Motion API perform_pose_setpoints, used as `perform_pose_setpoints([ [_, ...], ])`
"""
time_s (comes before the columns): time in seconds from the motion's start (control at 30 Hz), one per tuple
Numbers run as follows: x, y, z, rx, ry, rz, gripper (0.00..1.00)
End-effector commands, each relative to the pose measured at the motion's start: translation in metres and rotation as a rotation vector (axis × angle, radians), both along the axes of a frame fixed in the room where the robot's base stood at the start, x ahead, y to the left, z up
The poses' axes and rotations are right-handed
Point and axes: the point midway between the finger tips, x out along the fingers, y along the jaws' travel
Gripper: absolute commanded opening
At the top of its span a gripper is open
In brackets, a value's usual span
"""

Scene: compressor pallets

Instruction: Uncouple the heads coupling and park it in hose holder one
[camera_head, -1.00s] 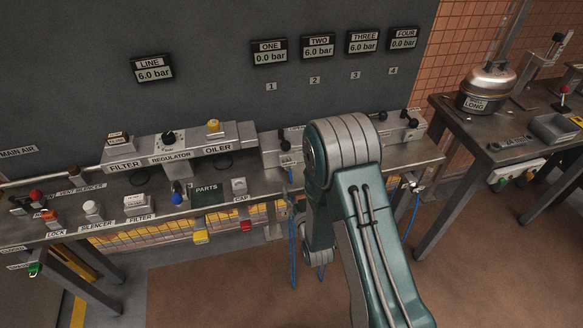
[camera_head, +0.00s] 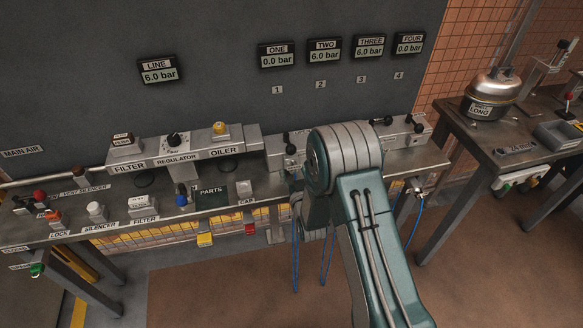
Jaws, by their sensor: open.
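The manifold (camera_head: 276,156) with black-handled valves stands at the back of the bench, partly behind my arm. Blue hoses (camera_head: 296,255) hang in front of the bench, left of my arm. Another blue hose (camera_head: 415,215) hangs from fittings at the bench's right end. My gripper (camera_head: 295,184) is mostly hidden; a small dark part shows left of my arm at the bench's front edge, near the hanging hose, with the jaws open. I cannot make out the heads coupling or hose holder one, nor whether the gripper touches anything.
Displays (camera_head: 276,56) read ONE 0.0, TWO 6.0, THREE 6.0 and FOUR 0.0 bar; the line display (camera_head: 158,71) reads 6.0 bar. The filter, regulator and oiler unit (camera_head: 190,155) stands left. A second bench (camera_head: 470,140) with a silver tank (camera_head: 490,95) is at right.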

Motion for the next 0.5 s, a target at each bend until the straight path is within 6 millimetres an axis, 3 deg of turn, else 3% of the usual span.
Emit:
perform_pose_setpoints([
  [0.2,0.0112,0.0017,0.0003,0.001,0.000,-0.001,0.77],
  [0.5,0.0114,0.0033,0.0000,0.000,0.000,-0.001,0.77],
])
